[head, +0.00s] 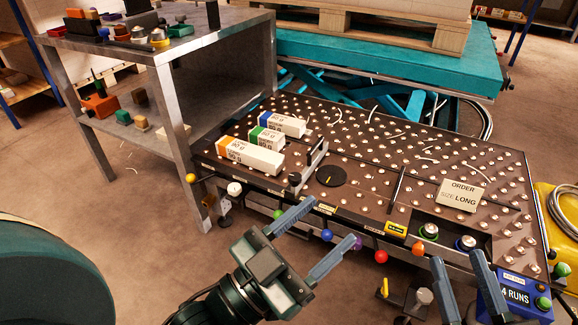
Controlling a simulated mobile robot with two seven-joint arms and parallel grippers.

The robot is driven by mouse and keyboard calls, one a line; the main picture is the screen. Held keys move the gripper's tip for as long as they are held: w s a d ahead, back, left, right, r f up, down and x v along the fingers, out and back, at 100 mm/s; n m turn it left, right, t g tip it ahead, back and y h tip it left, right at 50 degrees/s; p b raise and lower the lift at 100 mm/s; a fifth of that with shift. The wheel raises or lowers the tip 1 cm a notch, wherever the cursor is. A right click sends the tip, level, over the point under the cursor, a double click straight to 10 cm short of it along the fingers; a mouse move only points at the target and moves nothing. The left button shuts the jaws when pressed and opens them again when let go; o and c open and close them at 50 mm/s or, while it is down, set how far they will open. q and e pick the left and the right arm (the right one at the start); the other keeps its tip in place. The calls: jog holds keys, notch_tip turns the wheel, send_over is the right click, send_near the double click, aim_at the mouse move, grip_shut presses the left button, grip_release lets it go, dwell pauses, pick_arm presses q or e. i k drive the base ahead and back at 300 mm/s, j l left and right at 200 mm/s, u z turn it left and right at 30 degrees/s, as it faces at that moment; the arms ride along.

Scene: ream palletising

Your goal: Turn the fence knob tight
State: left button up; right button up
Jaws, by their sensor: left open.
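A black knob (294,179), which appears to be the fence knob, stands at the near end of a short metal fence (314,159) on the ball-top table. Whether it is tight cannot be told. A flat black disc (331,176) with a yellow mark lies just right of the fence. My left gripper (333,220) is open and empty at the table's front edge, in front of and below the knob, not touching it. My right gripper (456,256) shows only its fingers at the lower right, spread apart with nothing seen between them.
Several labelled long boxes (250,157) lie left of the fence. An order sign (461,195) stands at the right of the ball-top table (365,145). Coloured balls (381,256) line its front edge. A metal shelf (176,105) stands at the left, a teal lift (380,65) behind.

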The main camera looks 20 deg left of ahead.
aim_at(295, 179)
jog(key=k+j, duration=0.1)
jog(key=j, duration=1)
jog(key=k+j, duration=0.15)
jog(key=j, duration=0.35)
jog(key=i+z, duration=0.05)
